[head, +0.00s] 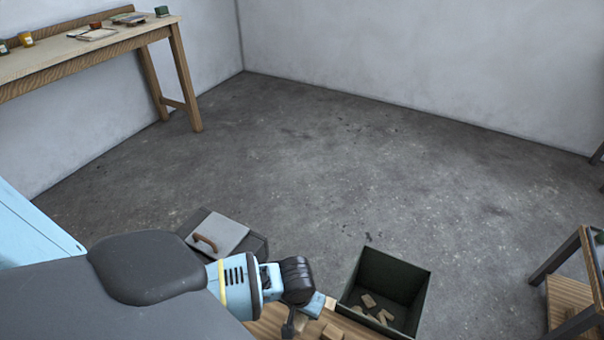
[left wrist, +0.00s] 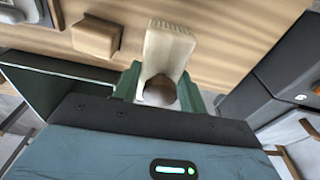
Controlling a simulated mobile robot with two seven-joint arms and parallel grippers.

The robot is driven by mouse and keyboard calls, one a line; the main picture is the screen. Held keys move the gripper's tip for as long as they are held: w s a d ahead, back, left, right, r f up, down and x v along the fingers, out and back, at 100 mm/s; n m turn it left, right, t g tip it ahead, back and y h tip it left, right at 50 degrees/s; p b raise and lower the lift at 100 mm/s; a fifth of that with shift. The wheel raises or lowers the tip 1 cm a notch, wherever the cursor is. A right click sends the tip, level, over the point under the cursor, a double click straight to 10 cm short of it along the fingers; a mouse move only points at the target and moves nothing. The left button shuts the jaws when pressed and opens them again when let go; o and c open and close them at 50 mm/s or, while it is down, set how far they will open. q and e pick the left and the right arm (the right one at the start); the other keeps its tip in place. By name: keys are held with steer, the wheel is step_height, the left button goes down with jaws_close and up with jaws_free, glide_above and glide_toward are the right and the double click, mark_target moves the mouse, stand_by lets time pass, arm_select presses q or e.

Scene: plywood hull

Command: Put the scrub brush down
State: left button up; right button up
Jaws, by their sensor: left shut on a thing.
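My left gripper (head: 296,323) reaches in from the left over a wooden work surface (head: 262,328) at the bottom of the head view. In the left wrist view, its green fingers (left wrist: 158,88) are shut on a pale cream, block-like thing (left wrist: 168,45), which I take to be the scrub brush. It is held over the wood surface; I cannot tell whether it touches it. Its bristles are not clearly visible, and in the head view it is mostly hidden by the gripper. My right gripper is in neither view.
Wooden blocks (head: 331,332) lie beside the gripper. A dark green open bin (head: 398,268) with several wooden pieces stands just to the right. A dark box with a grey, brown-handled lid (head: 216,233) is behind my arm. A workbench (head: 60,55) stands far left. The floor beyond is clear.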

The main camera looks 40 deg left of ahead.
arm_select(q)
steer(key=shift+f+b, duration=0.55)
steer(key=shift+f, duration=1.35)
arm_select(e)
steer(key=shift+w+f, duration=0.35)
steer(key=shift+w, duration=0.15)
arm_select(q)
steer(key=shift+f, duration=0.1)
steer(key=o, duration=1.1)
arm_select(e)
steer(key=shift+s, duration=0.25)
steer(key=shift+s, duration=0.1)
